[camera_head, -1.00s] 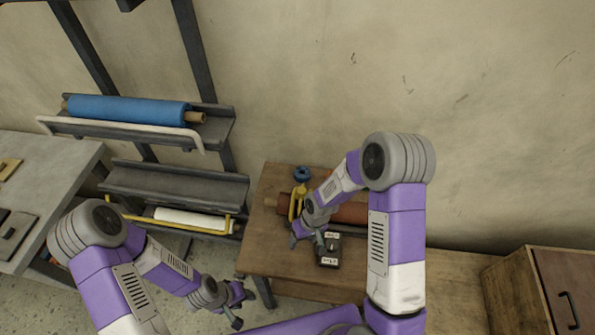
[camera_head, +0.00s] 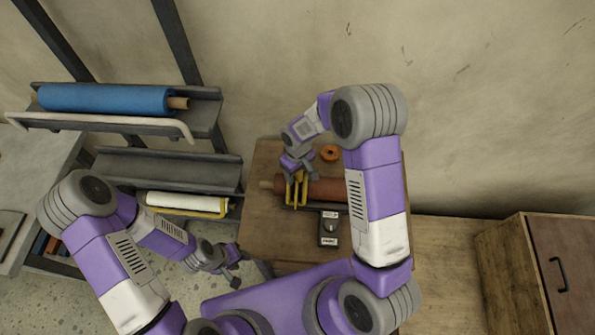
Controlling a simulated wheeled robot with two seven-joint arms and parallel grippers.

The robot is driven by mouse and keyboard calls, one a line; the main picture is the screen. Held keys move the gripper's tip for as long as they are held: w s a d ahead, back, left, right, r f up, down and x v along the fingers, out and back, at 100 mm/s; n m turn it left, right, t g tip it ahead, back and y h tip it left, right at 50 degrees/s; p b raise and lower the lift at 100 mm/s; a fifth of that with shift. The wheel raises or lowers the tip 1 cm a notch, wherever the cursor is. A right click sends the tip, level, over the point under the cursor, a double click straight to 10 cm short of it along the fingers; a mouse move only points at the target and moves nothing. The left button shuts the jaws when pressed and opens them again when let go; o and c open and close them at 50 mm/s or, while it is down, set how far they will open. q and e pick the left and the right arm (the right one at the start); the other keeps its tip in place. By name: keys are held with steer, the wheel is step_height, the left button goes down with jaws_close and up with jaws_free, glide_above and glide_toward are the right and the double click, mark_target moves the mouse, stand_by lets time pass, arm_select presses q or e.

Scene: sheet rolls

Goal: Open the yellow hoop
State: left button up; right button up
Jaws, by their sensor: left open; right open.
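A yellow hoop-shaped frame (camera_head: 302,190) stands at the left part of a reddish-brown roll (camera_head: 327,188) on the wooden table. My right gripper (camera_head: 297,172) is open, at the top and back of this frame; whether it touches cannot be told. The gripper partly covers the frame, so whether the frame is open or closed is unclear. A yellow bar (camera_head: 190,211) also runs along the front of the lower rack, by a white roll (camera_head: 187,202). My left gripper (camera_head: 232,266) is open and empty, low and left of the table.
A black box with white labels (camera_head: 329,229) sits in front of the brown roll. An orange ring (camera_head: 330,153) lies behind it. A blue roll (camera_head: 105,99) rests in the upper rack at left. A wooden cabinet (camera_head: 490,262) stands at right.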

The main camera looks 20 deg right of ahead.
steer(key=shift+f, duration=0.2)
steer(key=shift+c, duration=0.2)
jaws_close()
steer(key=shift+w+r, duration=0.1)
steer(key=shift+w, duration=0.05)
